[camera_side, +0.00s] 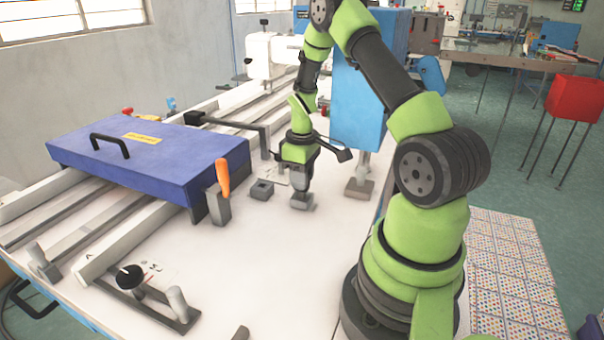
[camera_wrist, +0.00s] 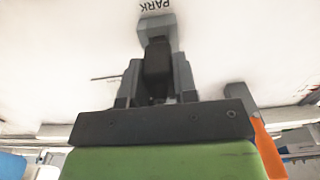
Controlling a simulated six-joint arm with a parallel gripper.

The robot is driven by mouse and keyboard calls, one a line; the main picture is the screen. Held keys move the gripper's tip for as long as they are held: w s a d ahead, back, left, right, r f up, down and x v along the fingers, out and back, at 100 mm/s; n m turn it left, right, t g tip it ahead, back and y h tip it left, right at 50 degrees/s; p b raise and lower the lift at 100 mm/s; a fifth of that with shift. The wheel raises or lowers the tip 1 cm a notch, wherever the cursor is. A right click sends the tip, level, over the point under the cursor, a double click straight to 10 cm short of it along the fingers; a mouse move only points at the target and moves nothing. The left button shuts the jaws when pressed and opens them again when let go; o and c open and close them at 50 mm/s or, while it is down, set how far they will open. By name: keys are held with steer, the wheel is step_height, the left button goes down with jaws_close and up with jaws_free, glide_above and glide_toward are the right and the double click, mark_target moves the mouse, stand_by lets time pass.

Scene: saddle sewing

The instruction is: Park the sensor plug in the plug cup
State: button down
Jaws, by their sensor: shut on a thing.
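My gripper (camera_side: 300,184) points down over the white table in the side view. Its two grey fingers are closed on the dark sensor plug (camera_wrist: 157,64), which shows between them in the wrist view. A lighter grey piece (camera_wrist: 157,27) sits at the plug's far end, beside a printed "PARK" label; I cannot tell if it belongs to the plug. In the side view a small square grey block with a dark opening, apparently the plug cup (camera_side: 262,190), stands just left of my gripper, apart from it. How far the plug's lower end is from the table is unclear.
An orange-handled tool (camera_side: 222,178) stands upright in a grey holder (camera_side: 219,208) left of the square block. A blue box with a black handle (camera_side: 150,150) lies on rails further left. A black knob panel (camera_side: 135,283) is at the front. The table between is clear.

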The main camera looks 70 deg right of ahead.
steer(key=shift+f, duration=0.55)
steer(key=c, duration=0.8)
jaws_free()
step_height(320, 180, up, 10)
